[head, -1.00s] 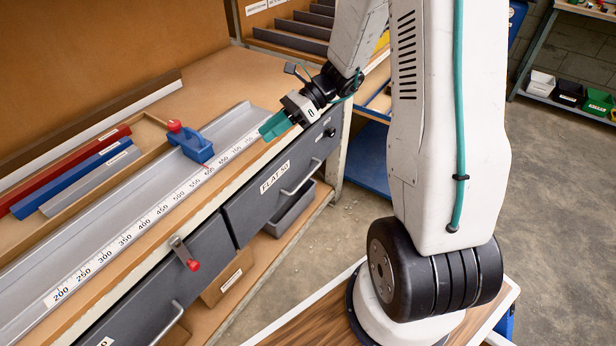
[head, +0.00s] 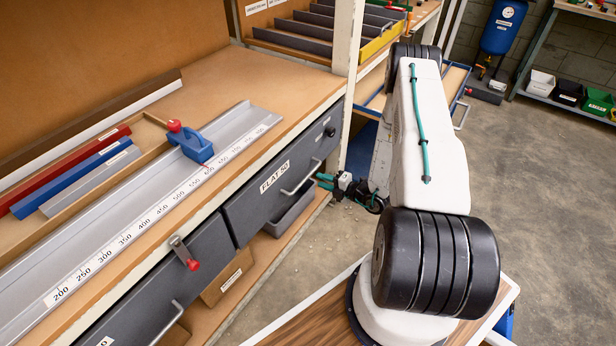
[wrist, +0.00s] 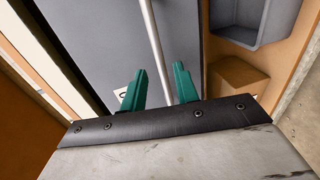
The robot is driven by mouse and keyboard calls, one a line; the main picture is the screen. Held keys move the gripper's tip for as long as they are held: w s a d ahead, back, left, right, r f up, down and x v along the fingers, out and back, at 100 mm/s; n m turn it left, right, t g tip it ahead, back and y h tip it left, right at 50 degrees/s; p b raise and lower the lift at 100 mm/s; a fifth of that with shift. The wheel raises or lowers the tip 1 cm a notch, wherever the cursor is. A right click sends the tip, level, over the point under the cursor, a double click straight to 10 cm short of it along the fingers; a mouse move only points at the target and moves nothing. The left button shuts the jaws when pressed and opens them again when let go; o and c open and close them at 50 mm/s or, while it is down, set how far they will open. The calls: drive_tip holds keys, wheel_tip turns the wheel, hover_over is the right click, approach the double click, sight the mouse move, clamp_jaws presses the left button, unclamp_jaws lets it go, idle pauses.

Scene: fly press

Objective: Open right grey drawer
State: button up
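The right grey drawer (head: 265,200), labelled FLAT 50, is closed under the bench top. Its light bar handle (head: 299,182) is on the front; the handle also shows in the wrist view (wrist: 153,35), against the grey drawer front (wrist: 100,40). My gripper (head: 321,181) is at the right end of the handle in the head view. In the wrist view my gripper's green fingers (wrist: 160,68) are apart, with the bar running between them and a visible gap on each side. Whether the fingertips reach past the bar is hard to tell.
A left grey drawer (head: 150,290) has its own handle, with a red-tipped lever (head: 186,256) above. A grey bin (head: 291,210) sits on the shelf below. A ruled rail (head: 140,215) with a blue stop (head: 192,143) lies on the bench. Floor to the right is open.

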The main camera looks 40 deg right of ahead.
sight(308, 175)
drive_tip(key=x, duration=0.7)
drive_tip(key=shift+w, duration=0.15)
drive_tip(key=shift+r, duration=0.1)
clamp_jaws()
